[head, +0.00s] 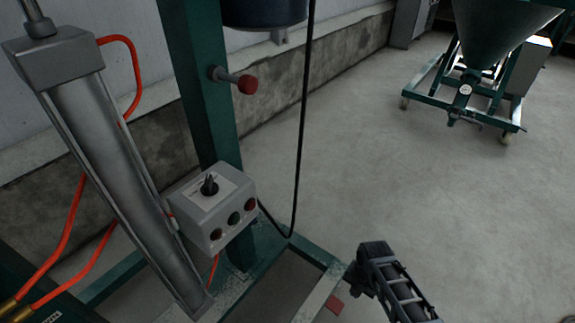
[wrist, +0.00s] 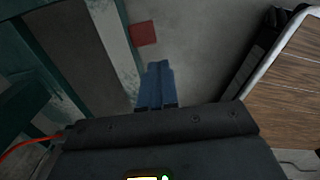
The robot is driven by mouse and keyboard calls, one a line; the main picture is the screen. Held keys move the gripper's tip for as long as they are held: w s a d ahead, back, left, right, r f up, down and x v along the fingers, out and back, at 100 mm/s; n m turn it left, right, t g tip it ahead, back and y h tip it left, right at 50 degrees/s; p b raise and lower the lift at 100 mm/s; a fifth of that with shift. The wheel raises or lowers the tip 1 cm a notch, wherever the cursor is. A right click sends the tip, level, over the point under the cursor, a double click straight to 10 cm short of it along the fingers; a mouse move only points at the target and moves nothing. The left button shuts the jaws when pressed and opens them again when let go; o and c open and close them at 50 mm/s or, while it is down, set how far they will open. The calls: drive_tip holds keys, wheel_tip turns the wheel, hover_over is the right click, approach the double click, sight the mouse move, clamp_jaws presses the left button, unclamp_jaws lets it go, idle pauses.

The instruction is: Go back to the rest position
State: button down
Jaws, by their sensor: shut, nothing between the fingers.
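My gripper (wrist: 155,85) shows in the wrist view with its two bluish fingers together and nothing between them. In the head view the dark end of my arm (head: 385,275) is at the lower right of centre, over the floor beside the green machine frame. The fingertips are hard to make out there. The grey control box (head: 212,207) with a black selector switch and several round buttons is on the green post, left of my arm and apart from it.
A grey cylinder (head: 120,160) with orange hoses stands at the left. A red-knobbed lever (head: 246,84) sticks out from the green post (head: 195,90). A black cable hangs nearby. A wheeled green hopper (head: 495,40) stands far right. A red patch (wrist: 143,33) lies ahead of my fingers. The middle floor is clear.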

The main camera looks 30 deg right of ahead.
drive_tip(key=s+a+r+m+t, duration=0.1)
drive_tip(key=a+m+t, duration=0.15)
drive_tip(key=a, duration=0.55)
drive_tip(key=s+a+r+m+t, duration=0.15)
drive_tip(key=a+m, duration=0.25)
drive_tip(key=a, duration=0.4)
drive_tip(key=s+a+r+m+t, duration=0.4)
drive_tip(key=s+a+r+m, duration=0.2)
drive_tip(key=s+r, duration=0.25)
drive_tip(key=s+d+r+m+t+p, duration=0.1)
drive_tip(key=s+r+m+t+p, duration=0.1)
drive_tip(key=r, duration=1.3)
drive_tip(key=s+d+r+m+t+p, duration=0.2)
drive_tip(key=s+r+m+p, duration=0.2)
drive_tip(key=r, duration=1.1)
drive_tip(key=s+d+r+m+t+p, duration=0.2)
drive_tip(key=s+r+p, duration=0.4)
drive_tip(key=r, duration=1)
drive_tip(key=m+p, duration=0.1)
drive_tip(key=p, duration=0.1)
drive_tip(key=shift+p, duration=0.3)
